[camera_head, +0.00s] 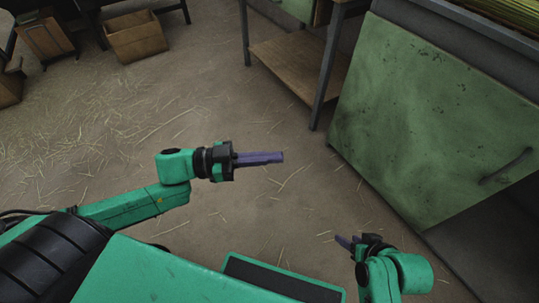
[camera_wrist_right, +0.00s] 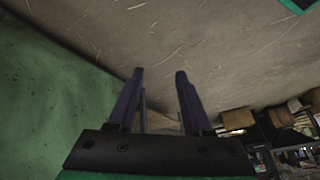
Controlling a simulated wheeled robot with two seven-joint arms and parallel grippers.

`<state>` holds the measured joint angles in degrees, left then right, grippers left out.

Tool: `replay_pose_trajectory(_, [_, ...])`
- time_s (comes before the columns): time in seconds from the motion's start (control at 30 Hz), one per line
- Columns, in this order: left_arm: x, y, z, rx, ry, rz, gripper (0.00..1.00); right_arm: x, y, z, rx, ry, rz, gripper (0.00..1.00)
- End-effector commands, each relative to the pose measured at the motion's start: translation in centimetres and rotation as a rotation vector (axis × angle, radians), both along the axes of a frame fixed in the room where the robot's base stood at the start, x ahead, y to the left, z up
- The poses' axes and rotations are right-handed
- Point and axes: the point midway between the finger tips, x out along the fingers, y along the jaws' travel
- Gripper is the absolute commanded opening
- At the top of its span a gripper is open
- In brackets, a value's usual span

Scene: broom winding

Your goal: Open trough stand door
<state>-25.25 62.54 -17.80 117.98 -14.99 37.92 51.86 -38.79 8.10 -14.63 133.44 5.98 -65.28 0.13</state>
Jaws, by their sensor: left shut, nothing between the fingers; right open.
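The trough stand door (camera_head: 430,115) is a large green, stained panel at the right of the head view. Its dark bar handle (camera_head: 507,167) is near the lower right edge. A dark area shows below that edge; I cannot tell how far the door stands open. My right gripper (camera_head: 347,242) is open and empty, below and left of the door, apart from the handle. In the right wrist view its two fingers (camera_wrist_right: 160,85) are spread over the floor, with a green surface (camera_wrist_right: 55,100) on the left. My left gripper (camera_head: 262,158) is shut and empty, left of the door.
Straw stalks lie on the brown floor (camera_head: 110,120), which is clear around my left gripper. A table with a wooden lower shelf (camera_head: 300,65) stands behind the door's left edge. A cardboard box (camera_head: 135,37) is at the back left.

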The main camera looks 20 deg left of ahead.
Motion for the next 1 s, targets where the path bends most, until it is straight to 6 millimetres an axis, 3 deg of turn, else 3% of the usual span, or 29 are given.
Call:
replay_pose_trajectory(0.27, [0.0, 0.0, 0.0, 0.0, 0.0, 0.0, 0.0, 0.0, 0.0, 0.0, 0.0, -0.001, 0.0, 0.5])
replay_pose_trajectory(0.37, [0.0, 0.0, 0.0, 0.0, 0.0, 0.0, 0.27, 0.0, 0.0, 0.0, 0.001, -0.001, 0.0, 0.5])
replay_pose_trajectory(0.73, [-0.1, 0.3, 0.0, 0.0, 0.002, 0.0, 0.27, -0.1, -0.1, 0.3, -0.006, 0.008, 0.002, 0.5])
replay_pose_trajectory(0.87, [-0.7, 1.7, 0.2, 0.002, 0.005, 0.001, 0.27, -0.8, -1.9, 2.0, -0.058, 0.079, -0.011, 0.5])
replay_pose_trajectory(1.0, [-1.8, 4.3, 0.4, 0.002, 0.007, 0.002, 0.27, -3.0, -4.7, 4.4, -0.139, 0.221, -0.04, 0.5])
